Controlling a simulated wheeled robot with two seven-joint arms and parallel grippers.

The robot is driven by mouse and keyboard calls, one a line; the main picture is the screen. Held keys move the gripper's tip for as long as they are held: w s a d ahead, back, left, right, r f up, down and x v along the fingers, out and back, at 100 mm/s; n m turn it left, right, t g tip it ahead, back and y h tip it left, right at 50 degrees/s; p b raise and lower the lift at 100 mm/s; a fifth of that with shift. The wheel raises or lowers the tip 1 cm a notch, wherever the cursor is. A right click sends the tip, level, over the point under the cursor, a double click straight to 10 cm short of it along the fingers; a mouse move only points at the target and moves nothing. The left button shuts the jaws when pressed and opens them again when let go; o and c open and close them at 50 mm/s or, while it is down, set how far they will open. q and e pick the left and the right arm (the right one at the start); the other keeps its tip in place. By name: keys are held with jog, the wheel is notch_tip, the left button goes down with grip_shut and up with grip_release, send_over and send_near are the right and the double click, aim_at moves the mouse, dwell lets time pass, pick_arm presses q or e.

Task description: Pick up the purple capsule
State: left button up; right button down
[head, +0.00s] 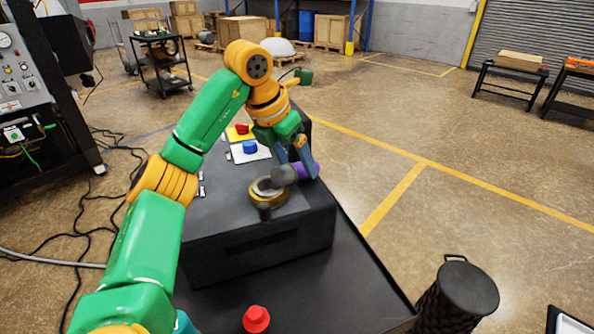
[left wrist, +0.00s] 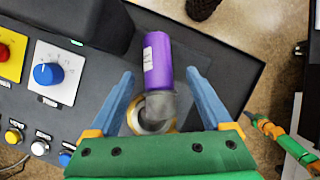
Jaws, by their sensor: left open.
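The purple capsule (left wrist: 158,62) has a pale label and a grey end (left wrist: 160,103). In the left wrist view it lies between the two blue fingers of my left gripper (left wrist: 158,74), with a gap on each side. The grey end is over a brass-coloured ring (left wrist: 135,122) on the dark unit. In the head view the capsule (head: 313,168) is partly hidden by my left gripper (head: 296,166), which is open and reaches down around it.
A blue knob (left wrist: 46,74) on a white plate and a red knob (left wrist: 4,52) on a yellow plate sit beside the capsule. Several push buttons (left wrist: 39,148) line the panel. A red knob (head: 256,318) is near the front.

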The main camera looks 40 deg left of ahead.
aim_at(295, 164)
pick_arm(q)
jog(key=p+x, duration=0.1)
jog(key=x, duration=0.2)
jog(key=shift+a+f, duration=0.15)
jog(key=shift+f, duration=0.05)
jog(key=shift+w+f, duration=0.15)
grip_shut()
